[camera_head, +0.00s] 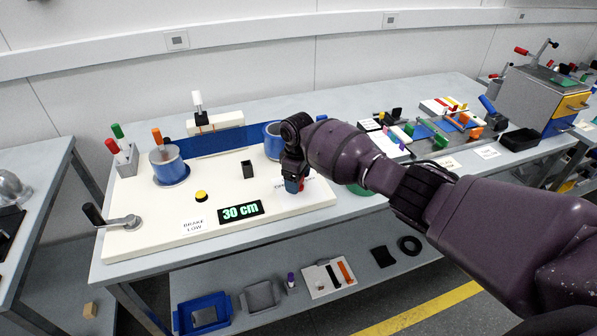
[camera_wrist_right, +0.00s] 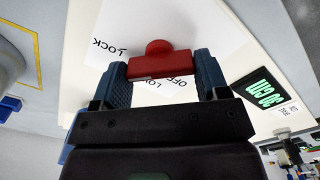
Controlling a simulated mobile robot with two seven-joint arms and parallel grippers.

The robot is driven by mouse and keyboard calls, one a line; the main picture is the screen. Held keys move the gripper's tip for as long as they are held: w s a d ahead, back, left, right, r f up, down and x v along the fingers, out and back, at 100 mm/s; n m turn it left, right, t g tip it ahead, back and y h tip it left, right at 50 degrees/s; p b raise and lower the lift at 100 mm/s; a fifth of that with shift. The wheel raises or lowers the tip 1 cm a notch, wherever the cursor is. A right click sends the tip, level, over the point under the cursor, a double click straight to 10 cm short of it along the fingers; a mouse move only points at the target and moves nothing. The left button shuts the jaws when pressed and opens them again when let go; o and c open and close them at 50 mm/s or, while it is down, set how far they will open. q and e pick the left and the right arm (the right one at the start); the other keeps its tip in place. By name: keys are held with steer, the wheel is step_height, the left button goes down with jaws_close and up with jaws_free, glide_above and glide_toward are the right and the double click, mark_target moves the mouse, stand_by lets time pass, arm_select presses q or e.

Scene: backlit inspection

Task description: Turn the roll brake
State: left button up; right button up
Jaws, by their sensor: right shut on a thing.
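The roll brake knob (camera_wrist_right: 160,62) is red, with a bar-shaped grip, and sits on the cream panel (camera_head: 245,175) by printed words that include LOCK and OFF. My right gripper (camera_head: 293,184) comes down on it at the panel's right part and mostly hides it in the head view. In the right wrist view its blue fingers (camera_wrist_right: 162,75) are shut on the two ends of the red bar. A display (camera_head: 241,211) reads 30 cm. My left gripper is not in view.
A blue roll (camera_head: 168,168) stands at the panel's left, with a crank (camera_head: 118,222) and a yellow button (camera_head: 201,196) in front. Another blue roll (camera_head: 272,140) is partly behind my right gripper. Several coloured parts lie on the bench to the right.

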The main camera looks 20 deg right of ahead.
steer(key=shift+m+p, duration=0.85)
steer(key=shift+m, duration=0.55)
steer(key=shift+m+p, duration=0.3)
steer(key=shift+p, duration=0.15)
steer(key=o, duration=0.9)
steer(key=shift+o, duration=0.2)
step_height(320, 180, up, 11)
steer(key=shift+f, duration=0.1)
